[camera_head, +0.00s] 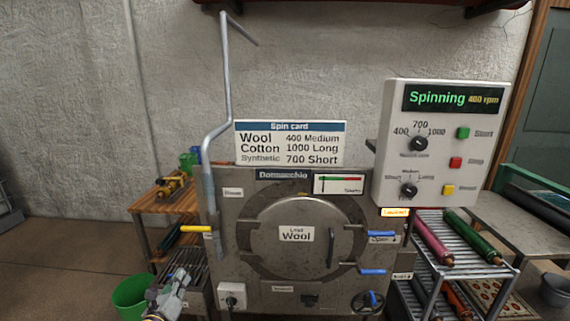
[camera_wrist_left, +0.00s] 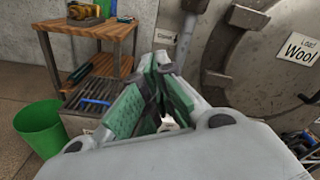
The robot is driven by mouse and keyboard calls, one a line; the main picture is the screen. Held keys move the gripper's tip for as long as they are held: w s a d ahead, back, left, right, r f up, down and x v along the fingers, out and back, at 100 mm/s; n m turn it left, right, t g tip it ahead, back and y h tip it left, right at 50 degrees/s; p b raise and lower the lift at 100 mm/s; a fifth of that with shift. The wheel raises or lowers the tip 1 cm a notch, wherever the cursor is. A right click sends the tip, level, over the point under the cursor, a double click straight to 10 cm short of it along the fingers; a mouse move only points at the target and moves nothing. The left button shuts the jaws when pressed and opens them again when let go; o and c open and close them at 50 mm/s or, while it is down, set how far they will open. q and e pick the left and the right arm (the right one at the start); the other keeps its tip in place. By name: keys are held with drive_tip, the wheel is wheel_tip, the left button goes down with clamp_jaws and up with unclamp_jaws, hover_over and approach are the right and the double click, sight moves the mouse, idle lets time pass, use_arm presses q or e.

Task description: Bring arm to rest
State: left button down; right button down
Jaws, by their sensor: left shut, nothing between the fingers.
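My left gripper (camera_head: 178,284) is low at the left of the head view, in front of and left of the machine. In the left wrist view its green-padded fingers (camera_wrist_left: 160,75) come together at the tips with nothing between them. The grey spin machine (camera_head: 228,262) has a round door (camera_head: 285,262) labelled "Load Wool", which looks closed. The control box (camera_head: 390,160) at the right reads "Spinning 400 rpm". My right gripper is not in view.
A wooden shelf table (camera_head: 165,203) stands left of the machine, with a green bucket (camera_head: 130,295) on the floor by it. A wire rack (camera_head: 440,270) with rolled rugs stands at the right. A spin card (camera_head: 290,143) stands on the machine. Open floor lies at the far left.

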use_arm(q)
drive_tip(key=s+a+f+n+g+y, duration=0.2)
drive_tip(key=a+f+n+g, duration=0.1)
drive_tip(key=a+f+n, duration=0.65)
drive_tip(key=s+a+f+n+g+y, duration=0.15)
drive_tip(key=a+f+n, duration=0.45)
drive_tip(key=f, duration=0.6)
drive_tip(key=s+a+f+n+g, duration=0.3)
drive_tip(key=s+f, duration=0.3)
drive_tip(key=f, duration=0.3)
drive_tip(key=s+a+f+n+g, duration=0.2)
drive_tip(key=s+a+f+n, duration=0.15)
drive_tip(key=s+f, duration=0.4)
drive_tip(key=s+d+f+n+g, duration=0.2)
drive_tip(key=s+d+f+n, duration=0.1)
drive_tip(key=s+f, duration=0.6)
drive_tip(key=s+d+f+n+g, duration=0.25)
drive_tip(key=s+f, duration=0.45)
drive_tip(key=s, duration=0.4)
drive_tip(key=s+d+f+g+h, duration=0.1)
drive_tip(key=s+d+f, duration=0.2)
drive_tip(key=s+d, duration=0.5)
drive_tip(key=s+d+f+n+g, duration=0.1)
drive_tip(key=s+d+f, duration=0.3)
drive_tip(key=s+d, duration=0.4)
drive_tip(key=shift+s+d+g+h, duration=0.25)
drive_tip(key=shift+d+g+h, duration=0.1)
drive_tip(key=shift+d, duration=0.85)
